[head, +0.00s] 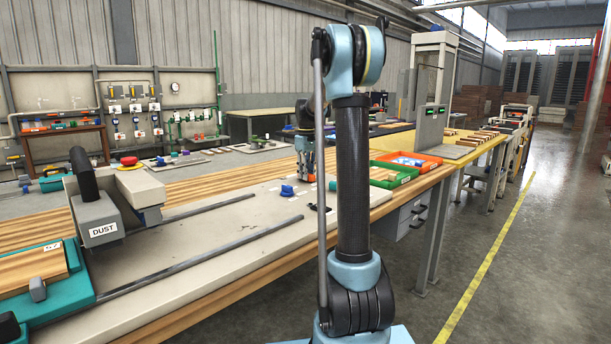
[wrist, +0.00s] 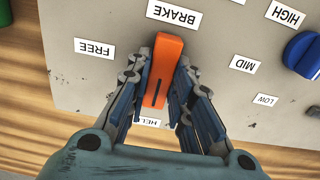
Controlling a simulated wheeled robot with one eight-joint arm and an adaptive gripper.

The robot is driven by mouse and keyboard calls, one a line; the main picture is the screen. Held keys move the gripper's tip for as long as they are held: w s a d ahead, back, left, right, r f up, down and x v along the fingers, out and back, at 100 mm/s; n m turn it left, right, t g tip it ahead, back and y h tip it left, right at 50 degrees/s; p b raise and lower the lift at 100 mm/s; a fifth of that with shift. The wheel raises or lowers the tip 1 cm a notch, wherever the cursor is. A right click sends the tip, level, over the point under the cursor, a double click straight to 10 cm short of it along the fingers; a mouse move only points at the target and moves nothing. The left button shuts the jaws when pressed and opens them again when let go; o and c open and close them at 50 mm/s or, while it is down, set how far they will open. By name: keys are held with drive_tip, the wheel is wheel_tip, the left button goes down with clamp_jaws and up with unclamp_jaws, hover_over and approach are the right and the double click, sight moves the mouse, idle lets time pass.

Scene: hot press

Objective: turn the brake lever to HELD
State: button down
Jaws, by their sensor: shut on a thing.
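The orange brake lever (wrist: 168,66) stands on a pale panel in the wrist view, below the BRAKE label (wrist: 174,14). It runs nearly straight down the picture, slightly tilted, and its dark-lined end points at the HELD label (wrist: 148,122), which the lever and my gripper partly hide. The FREE label (wrist: 95,48) is off to the left of the lever. My gripper (wrist: 165,76) has a finger on each side of the lever and is shut on it. In the head view my gripper (head: 305,158) is low over the bench panel; the lever cannot be made out clearly there.
A blue knob (wrist: 303,54) with HIGH, MID and LOW labels is right of the lever in the wrist view. In the head view, a green bin (head: 390,178) and an orange bin (head: 408,162) stand right of my arm. A grey DUST block (head: 100,222) stands at left.

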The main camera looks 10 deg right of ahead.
drive_tip(key=shift+w, duration=0.15)
drive_tip(key=c, duration=1.4)
unclamp_jaws()
drive_tip(key=shift+r, duration=0.1)
wheel_tip(320, 180, up, 12)
drive_tip(key=shift+f, duration=0.1)
